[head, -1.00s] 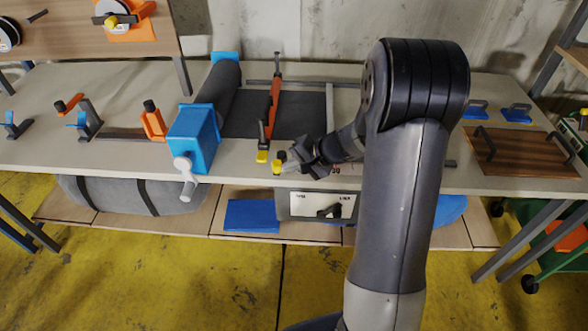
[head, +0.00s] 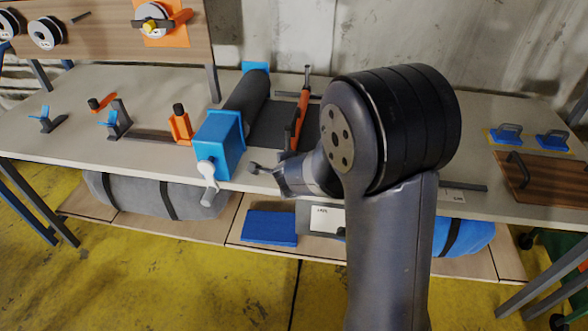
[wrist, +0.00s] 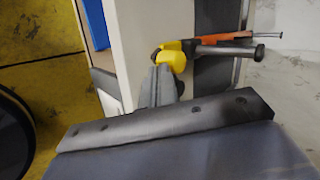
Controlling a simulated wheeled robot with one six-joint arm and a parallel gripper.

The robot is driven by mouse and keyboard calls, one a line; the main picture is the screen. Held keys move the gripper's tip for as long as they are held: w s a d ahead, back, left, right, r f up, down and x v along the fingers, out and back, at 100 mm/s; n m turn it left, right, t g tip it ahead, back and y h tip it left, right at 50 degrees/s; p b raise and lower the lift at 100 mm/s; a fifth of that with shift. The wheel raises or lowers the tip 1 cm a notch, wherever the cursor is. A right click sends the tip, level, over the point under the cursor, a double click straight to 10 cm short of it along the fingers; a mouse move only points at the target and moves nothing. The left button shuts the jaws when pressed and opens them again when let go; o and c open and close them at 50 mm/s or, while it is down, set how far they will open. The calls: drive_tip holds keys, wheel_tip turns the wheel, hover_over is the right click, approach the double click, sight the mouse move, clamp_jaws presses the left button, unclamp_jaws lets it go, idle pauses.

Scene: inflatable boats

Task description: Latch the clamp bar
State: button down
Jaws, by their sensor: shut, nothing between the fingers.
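The clamp bar (head: 302,112) is a slim orange bar lying front to back over a dark sheet (head: 268,128), right of the blue roller housing (head: 218,145). Its front end is hidden in the head view by my arm and gripper. The wrist view shows the orange bar (wrist: 218,43) with a yellow end (wrist: 173,58) beside a grey rod (wrist: 225,51). My gripper (head: 258,168) is near the table's front edge, just right of the crank. In the wrist view my gripper (wrist: 160,72) is shut and empty, its tips close to the yellow end. I cannot tell whether they touch.
A white crank (head: 207,170) juts from the blue housing left of my gripper. Orange and blue tools stand farther left on the table (head: 60,150). A wooden board (head: 540,180) lies at the right. Rolled grey fabric (head: 150,195) and a blue pad (head: 268,227) sit on the lower shelf.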

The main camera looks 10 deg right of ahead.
drive_tip(key=w+m+h+p, duration=0.1)
drive_tip(key=p, duration=0.1)
drive_tip(key=a+m+h+p, duration=0.1)
drive_tip(key=p, duration=0.2)
drive_tip(key=w+m+h+p, duration=0.1)
drive_tip(key=p, duration=0.1)
drive_tip(key=shift+w+a+r+m+g, duration=0.3)
drive_tip(key=shift+a+r+m, duration=0.05)
drive_tip(key=shift+r+m, duration=0.05)
drive_tip(key=shift+w+a+f+m+h+p, duration=0.15)
drive_tip(key=shift+w+m+h+p, duration=0.3)
drive_tip(key=shift+p, duration=0.5)
drive_tip(key=shift+w+f, duration=0.2)
drive_tip(key=shift+w, duration=0.15)
drive_tip(key=shift+w+a, duration=0.1)
